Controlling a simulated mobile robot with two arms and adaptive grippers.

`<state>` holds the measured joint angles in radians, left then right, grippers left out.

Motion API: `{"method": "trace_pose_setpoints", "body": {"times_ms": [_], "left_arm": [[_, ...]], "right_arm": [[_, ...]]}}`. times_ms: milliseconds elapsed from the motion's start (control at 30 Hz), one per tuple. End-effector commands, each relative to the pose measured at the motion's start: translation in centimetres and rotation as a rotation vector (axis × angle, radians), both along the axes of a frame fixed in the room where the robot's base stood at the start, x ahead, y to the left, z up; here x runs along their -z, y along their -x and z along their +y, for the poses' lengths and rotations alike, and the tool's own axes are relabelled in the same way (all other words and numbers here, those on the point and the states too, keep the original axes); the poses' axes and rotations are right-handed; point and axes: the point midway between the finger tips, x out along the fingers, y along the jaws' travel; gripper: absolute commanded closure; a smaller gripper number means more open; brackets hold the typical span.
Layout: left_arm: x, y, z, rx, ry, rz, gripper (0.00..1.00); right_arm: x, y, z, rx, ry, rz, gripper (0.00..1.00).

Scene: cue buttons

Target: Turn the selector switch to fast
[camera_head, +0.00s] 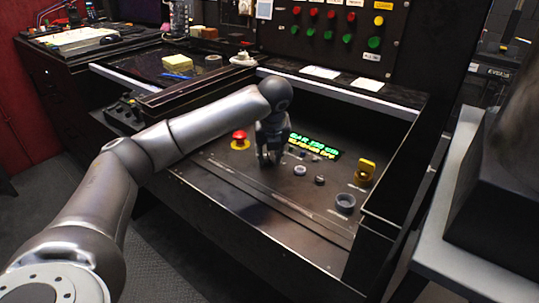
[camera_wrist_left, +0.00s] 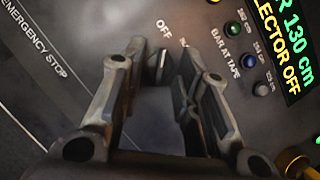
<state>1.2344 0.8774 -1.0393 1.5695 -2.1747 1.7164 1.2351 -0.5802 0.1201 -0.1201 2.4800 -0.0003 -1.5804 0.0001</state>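The selector switch (camera_wrist_left: 160,67) is a small dark knob on the black console panel. In the left wrist view its "OFF" label is just beyond it, and part of another label shows to its right. My left gripper (camera_head: 268,160) points down at the panel; in the left wrist view my left gripper (camera_wrist_left: 162,58) has its fingers apart, one on each side of the knob. I cannot tell whether a finger touches it. The display (camera_wrist_left: 294,45) reads "SELECTOR OFF"; it also shows in the head view (camera_head: 314,146). In the head view the gripper hides the switch.
A red emergency stop button (camera_head: 240,136) on a yellow base is left of the gripper. Small buttons (camera_wrist_left: 240,47) sit right of the switch. A yellow lever (camera_head: 365,172) and a round dial (camera_head: 345,203) are further right. Raised walls edge the panel.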

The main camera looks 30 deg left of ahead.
Motion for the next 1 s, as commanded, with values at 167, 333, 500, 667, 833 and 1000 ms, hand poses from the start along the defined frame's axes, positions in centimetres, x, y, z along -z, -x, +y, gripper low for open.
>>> {"method": "trace_pose_setpoints", "body": {"times_ms": [167, 333, 500, 667, 833, 1000], "left_arm": [[0.34, -0.10, 0.06, 0.001, 0.000, 0.000, 0.71], [0.33, -0.09, 0.05, 0.001, 0.000, 0.000, 0.73], [0.32, -0.09, 0.05, 0.001, 0.000, 0.000, 0.95], [0.32, -0.09, 0.05, 0.001, 0.000, 0.000, 1.00], [0.30, -0.07, 0.08, 0.009, 0.000, 0.000, 1.00], [0.32, -0.06, 0.15, 0.051, 0.000, 0.000, 1.00]], "right_arm": [[0.06, 0.01, 0.01, 0.000, 0.000, 0.000, 1.00], [0.06, 0.01, 0.01, 0.000, 0.000, 0.000, 1.00], [0.06, 0.01, 0.01, 0.000, 0.000, 0.001, 1.00], [0.06, 0.01, 0.01, 0.000, 0.000, 0.000, 1.00], [0.05, 0.02, 0.01, -0.001, 0.000, 0.000, 1.00], [0.03, 0.01, 0.01, 0.000, 0.000, 0.000, 1.00]]}}
